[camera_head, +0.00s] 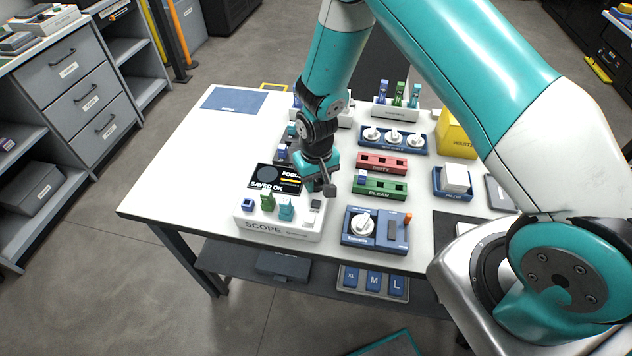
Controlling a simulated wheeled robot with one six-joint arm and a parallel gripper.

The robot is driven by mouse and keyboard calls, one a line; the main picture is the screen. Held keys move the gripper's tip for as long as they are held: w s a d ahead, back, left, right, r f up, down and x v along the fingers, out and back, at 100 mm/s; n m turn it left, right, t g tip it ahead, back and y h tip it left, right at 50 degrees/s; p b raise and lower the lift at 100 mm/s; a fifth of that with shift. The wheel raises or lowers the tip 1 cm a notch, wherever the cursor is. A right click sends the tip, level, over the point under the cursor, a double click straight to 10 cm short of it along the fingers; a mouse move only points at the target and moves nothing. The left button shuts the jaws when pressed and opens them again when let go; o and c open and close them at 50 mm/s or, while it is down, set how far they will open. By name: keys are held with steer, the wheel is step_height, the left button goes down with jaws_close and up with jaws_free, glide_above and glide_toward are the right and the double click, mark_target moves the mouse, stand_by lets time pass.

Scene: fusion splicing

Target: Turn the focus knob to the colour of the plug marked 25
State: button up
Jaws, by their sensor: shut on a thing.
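The white scope (262,226) stands at the table's front left, with a dark screen (276,178) showing "FOCUS" and "SAVED OK". A green plug (267,200), a teal plug (286,209) and a blue one (247,204) stand on it, with a pale grey block (316,204) at its right. My gripper (329,189) points down at the scope's back right corner, shut on a small dark thing it largely hides. I cannot make out a focus knob there or tell whether this is it. No marking 25 is readable on any plug.
A blue box with a white dial (362,226) stands right of the scope. Behind it are a green CLEAN rack (380,188), a red DIRTY rack (383,163) and a blue row of white knobs (393,139). A yellow waste bin (456,137) stands back right.

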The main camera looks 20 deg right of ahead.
mark_target(316, 181)
steer(key=m+b, duration=0.1)
steer(key=m, duration=0.3)
steer(key=shift+m+b, duration=0.5)
steer(key=shift+m, duration=1.2)
steer(key=o, duration=0.6)
steer(key=shift+o, duration=0.2)
steer(key=shift+r, duration=0.1)
step_height(316, 181, up, 17)
steer(key=b, duration=0.2)
steer(key=shift+r, duration=0.15)
